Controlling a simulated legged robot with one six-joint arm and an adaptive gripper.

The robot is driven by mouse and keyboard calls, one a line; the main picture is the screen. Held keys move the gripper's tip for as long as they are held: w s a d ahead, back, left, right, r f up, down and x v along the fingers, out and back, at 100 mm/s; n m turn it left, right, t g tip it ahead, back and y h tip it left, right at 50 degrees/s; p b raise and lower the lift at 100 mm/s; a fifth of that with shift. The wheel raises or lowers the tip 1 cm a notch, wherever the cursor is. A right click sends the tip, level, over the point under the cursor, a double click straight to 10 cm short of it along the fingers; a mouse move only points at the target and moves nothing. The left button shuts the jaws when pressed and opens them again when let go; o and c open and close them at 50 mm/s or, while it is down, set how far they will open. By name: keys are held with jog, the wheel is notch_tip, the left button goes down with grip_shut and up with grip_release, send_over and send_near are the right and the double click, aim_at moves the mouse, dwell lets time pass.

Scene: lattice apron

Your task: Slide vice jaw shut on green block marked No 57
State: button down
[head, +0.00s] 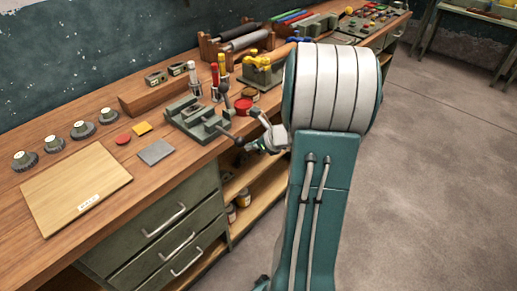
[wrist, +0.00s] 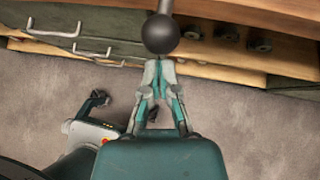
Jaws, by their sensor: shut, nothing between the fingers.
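The grey-green vice (head: 192,124) stands on the workbench near its front edge, its screw bar pointing towards my arm. The bar ends in a dark round knob (head: 239,142), which shows large in the wrist view (wrist: 160,34). My gripper (head: 248,146) is just off the bench edge by the knob. In the wrist view its fingertips (wrist: 160,62) are together and empty, just below the knob in the picture; I cannot tell whether they touch it. No block marked No 57 can be read; I cannot make out a block between the jaws.
Two small olive blocks (head: 156,78) with pale labels lie behind the vice. Red- and yellow-topped tools (head: 219,74) and a red tin (head: 243,106) stand close to its right. A grey plate (head: 156,152) and wooden board (head: 77,187) lie left. Drawer handles (head: 164,220) project below.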

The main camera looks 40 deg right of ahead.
aim_at(244, 140)
jog(key=shift+w+a, duration=0.1)
jog(key=shift+w, duration=1.7)
jog(key=shift+s+f, duration=0.1)
